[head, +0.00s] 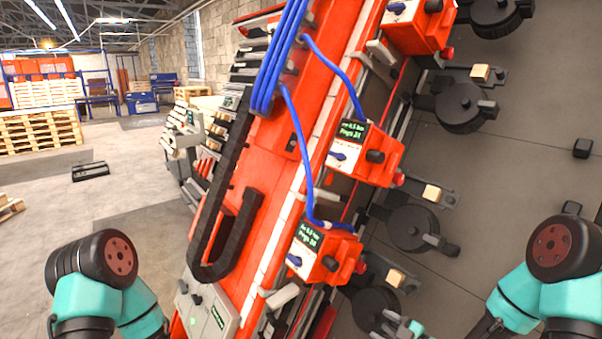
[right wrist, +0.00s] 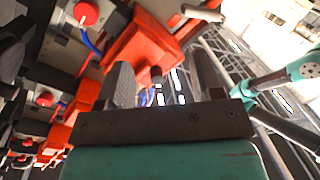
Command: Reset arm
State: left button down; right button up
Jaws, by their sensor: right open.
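My right gripper (right wrist: 163,78) is open in the right wrist view, with its two dark fingers apart and nothing between them. A red machine part (right wrist: 150,42) shows behind and above the fingers. In the head view, a small grey and teal piece at the bottom edge looks like the tip of my right gripper (head: 402,328), mostly cut off. It is near the lowest black round clamp (head: 375,308); I cannot tell whether they touch. My teal and black left arm shows at the lower left of the head view, but its gripper is out of frame.
A red gantry beam (head: 275,165) with blue hoses (head: 322,62) runs diagonally through the middle. Red control boxes (head: 365,152) with displays stick out from it. Black round units (head: 462,106) line its right side. Pallets (head: 38,130) stand at the far left on open floor.

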jog(key=s+f+m+g+h, duration=0.3)
jog(key=f+m, duration=0.1)
jog(key=f, duration=0.3)
jog(key=s+f+m+g+h, duration=0.25)
jog(key=f+m, duration=0.25)
jog(key=f, duration=0.3)
jog(key=s+f+m+g+h, duration=0.1)
jog(key=s+f+m+g, duration=0.2)
jog(key=s, duration=0.3)
jog(key=s+a+f+m+g+h, duration=0.1)
jog(key=s+f+m+g, duration=0.2)
jog(key=s, duration=0.4)
jog(key=shift+m, duration=0.4)
